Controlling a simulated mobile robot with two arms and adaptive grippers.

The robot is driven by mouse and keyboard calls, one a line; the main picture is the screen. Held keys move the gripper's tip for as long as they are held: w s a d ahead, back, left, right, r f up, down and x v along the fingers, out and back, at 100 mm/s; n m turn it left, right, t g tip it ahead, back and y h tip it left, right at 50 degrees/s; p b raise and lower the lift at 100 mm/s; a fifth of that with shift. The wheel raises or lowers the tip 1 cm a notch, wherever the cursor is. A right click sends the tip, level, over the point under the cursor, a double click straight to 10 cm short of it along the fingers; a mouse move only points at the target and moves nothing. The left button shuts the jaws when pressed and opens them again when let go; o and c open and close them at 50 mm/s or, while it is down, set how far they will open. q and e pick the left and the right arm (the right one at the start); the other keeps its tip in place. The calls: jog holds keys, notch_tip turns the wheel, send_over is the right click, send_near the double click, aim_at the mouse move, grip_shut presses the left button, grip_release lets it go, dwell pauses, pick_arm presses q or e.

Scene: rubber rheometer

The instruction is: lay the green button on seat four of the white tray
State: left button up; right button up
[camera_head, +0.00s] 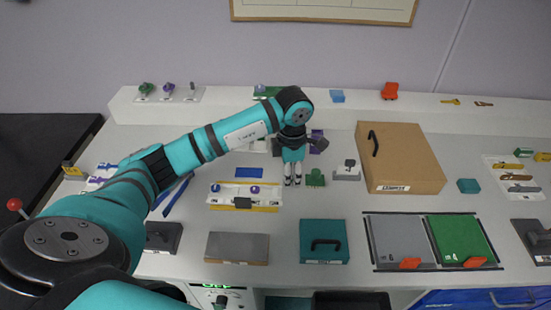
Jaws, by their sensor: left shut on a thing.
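A white tray (228,194) lies on the bench left of centre, with purple buttons (255,189) on it. My left gripper (292,182) points down just right of this tray. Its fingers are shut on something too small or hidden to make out. I cannot pick out the green button for certain. The tray's seat numbers are too small to read. My right gripper is out of view.
A cardboard-coloured box (405,165) stands right of my gripper. In front are a teal case (324,242), a grey block (237,247) and grey and green panels (462,240). A raised shelf (220,103) with small items runs along the back.

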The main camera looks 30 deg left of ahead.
aim_at(275, 192)
pick_arm(q)
jog(key=a+n, duration=0.1)
jog(key=n, duration=0.2)
jog(key=a+f+n+p, duration=0.1)
jog(key=a+n, duration=0.1)
jog(key=a+n+p, duration=0.1)
jog(key=a+n, duration=0.1)
jog(key=n, duration=0.1)
jog(key=shift+w+f+n, duration=0.2)
jog(key=shift+f+n, duration=0.1)
jog(key=shift+f, duration=0.1)
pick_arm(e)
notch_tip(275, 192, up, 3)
pick_arm(q)
jog(key=shift+w+a, duration=0.1)
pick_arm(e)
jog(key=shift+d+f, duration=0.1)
pick_arm(q)
jog(key=shift+f+b, duration=2.2)
jog(key=shift+f, duration=0.55)
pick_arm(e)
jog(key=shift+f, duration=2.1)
pick_arm(q)
jog(key=shift+f+b, duration=0.5)
jog(key=shift+f, duration=0.1)
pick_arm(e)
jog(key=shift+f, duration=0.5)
pick_arm(q)
jog(key=o, duration=1.1)
notch_tip(275, 192, up, 12)
